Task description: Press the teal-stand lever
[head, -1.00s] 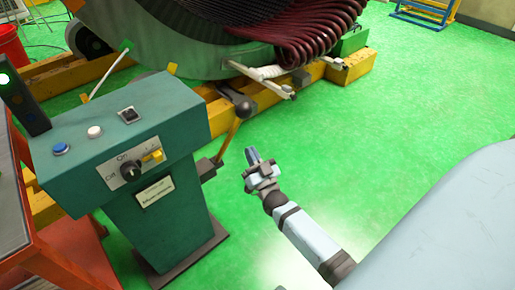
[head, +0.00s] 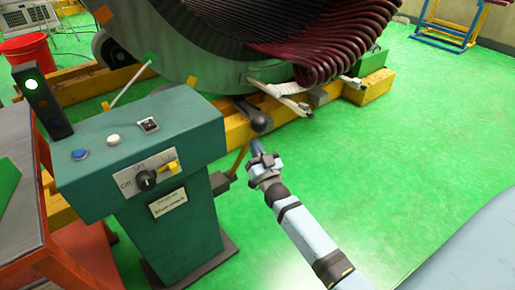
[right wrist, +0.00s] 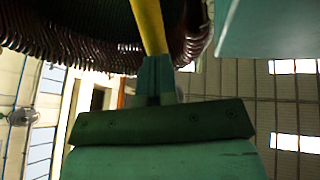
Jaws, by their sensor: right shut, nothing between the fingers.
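The teal stand (head: 185,235) stands at left in the head view. Its lever, a yellow rod with a dark ball knob (head: 260,122), sticks up from a bracket on the stand's right side. My right gripper (head: 256,146) is shut and empty. Its tips are just below the knob, beside the rod in the picture; I cannot tell whether they touch. In the right wrist view the yellow lever rod (right wrist: 147,22) rises right beyond the blue-grey fingertips (right wrist: 155,75), and the knob is not visible. My left gripper is not in view.
The stand's top holds a blue button (head: 80,154), a white button (head: 114,139) and a switch. A large stator with dark red windings (head: 315,55) rests behind on yellow beams. An orange table (head: 80,255) is at left. Green floor is clear at right.

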